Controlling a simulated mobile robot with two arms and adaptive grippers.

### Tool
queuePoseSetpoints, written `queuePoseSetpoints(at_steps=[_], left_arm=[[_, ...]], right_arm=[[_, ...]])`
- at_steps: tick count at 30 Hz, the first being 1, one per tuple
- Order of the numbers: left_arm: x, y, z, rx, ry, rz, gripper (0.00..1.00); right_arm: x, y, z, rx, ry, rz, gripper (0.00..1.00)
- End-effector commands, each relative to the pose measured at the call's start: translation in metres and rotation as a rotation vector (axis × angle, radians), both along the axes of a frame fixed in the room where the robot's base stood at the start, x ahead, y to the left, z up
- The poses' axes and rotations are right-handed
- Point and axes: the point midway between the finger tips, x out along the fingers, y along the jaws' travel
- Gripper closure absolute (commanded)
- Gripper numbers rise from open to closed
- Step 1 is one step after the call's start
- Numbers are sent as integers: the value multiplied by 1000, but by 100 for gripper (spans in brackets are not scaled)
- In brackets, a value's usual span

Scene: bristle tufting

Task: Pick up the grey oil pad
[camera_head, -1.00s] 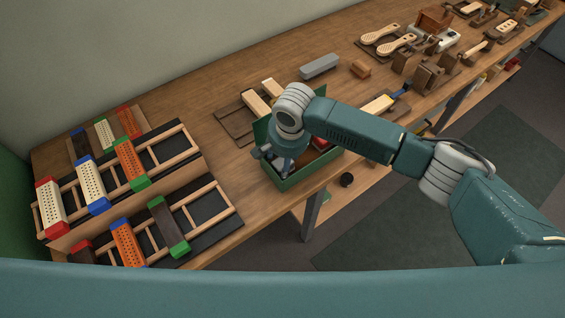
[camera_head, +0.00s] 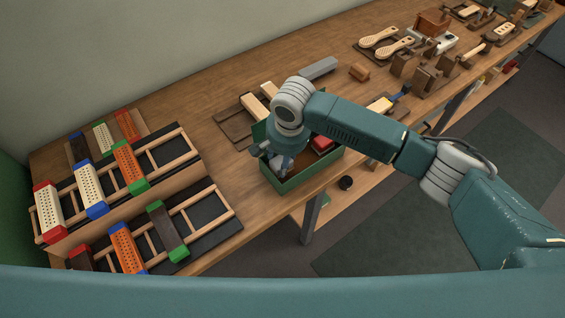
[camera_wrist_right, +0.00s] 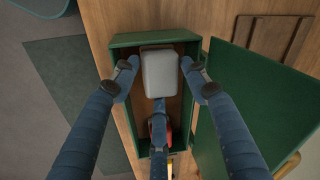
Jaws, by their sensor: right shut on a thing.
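The grey oil pad (camera_wrist_right: 160,74) is a light grey rounded block at one end of the open green box (camera_wrist_right: 150,152), seen in the right wrist view. My right gripper (camera_wrist_right: 160,80) has two blue fingers at the pad's sides and a third finger below it, and is shut on the pad. My left gripper is not in view.
The box's open lid (camera_wrist_right: 252,110) stands beside it. A red item (camera_head: 321,143) lies in the box. Brush blocks on wooden racks (camera_head: 125,165) fill the left.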

Motion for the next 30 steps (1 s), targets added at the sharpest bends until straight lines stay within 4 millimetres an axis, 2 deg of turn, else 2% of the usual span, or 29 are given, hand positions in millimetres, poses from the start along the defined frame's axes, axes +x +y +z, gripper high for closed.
queuePoseSetpoints(at_steps=[5,15,18,24,30], left_arm=[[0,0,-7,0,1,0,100],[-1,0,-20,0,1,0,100],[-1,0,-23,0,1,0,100],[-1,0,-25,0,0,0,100],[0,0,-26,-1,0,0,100]], right_arm=[[1,1,35,3,-5,1,82],[1,1,124,3,-5,2,82],[0,1,145,2,-4,2,82],[0,0,170,0,0,0,82],[0,0,177,0,0,0,82]])
